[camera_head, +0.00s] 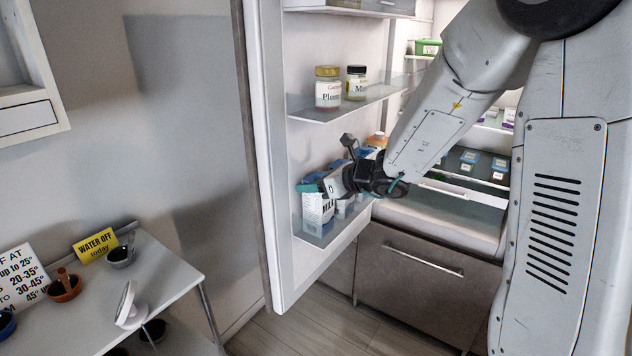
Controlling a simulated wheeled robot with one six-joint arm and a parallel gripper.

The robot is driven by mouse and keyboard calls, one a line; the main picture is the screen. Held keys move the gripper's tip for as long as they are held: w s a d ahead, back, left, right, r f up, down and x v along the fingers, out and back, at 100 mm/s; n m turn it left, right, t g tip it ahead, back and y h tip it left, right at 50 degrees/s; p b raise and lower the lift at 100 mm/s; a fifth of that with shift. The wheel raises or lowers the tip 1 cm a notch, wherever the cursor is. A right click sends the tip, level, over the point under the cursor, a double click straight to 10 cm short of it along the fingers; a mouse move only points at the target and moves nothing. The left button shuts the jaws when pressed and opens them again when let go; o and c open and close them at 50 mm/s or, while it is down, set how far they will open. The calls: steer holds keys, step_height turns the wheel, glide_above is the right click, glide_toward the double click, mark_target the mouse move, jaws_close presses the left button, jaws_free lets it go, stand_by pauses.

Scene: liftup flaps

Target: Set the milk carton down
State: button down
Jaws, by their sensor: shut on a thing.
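The milk carton (314,214) is white and blue with dark lettering. It is upright at the lower shelf (345,237) of the open fridge door, toward the shelf's front left end. My gripper (324,187) reaches in from the right and is shut on the carton's upper part. The gripper hides part of the carton's top and right side. The carton's base is at or just above the shelf; I cannot tell whether it touches.
Two jars (328,92) stand on the door shelf above. An orange-capped container (377,139) is behind my gripper. The fridge interior holds several small tubs (470,157). At the lower left is a white table (165,280) with bowls and signs.

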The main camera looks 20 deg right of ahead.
steer(key=c, duration=0.5)
jaws_free()
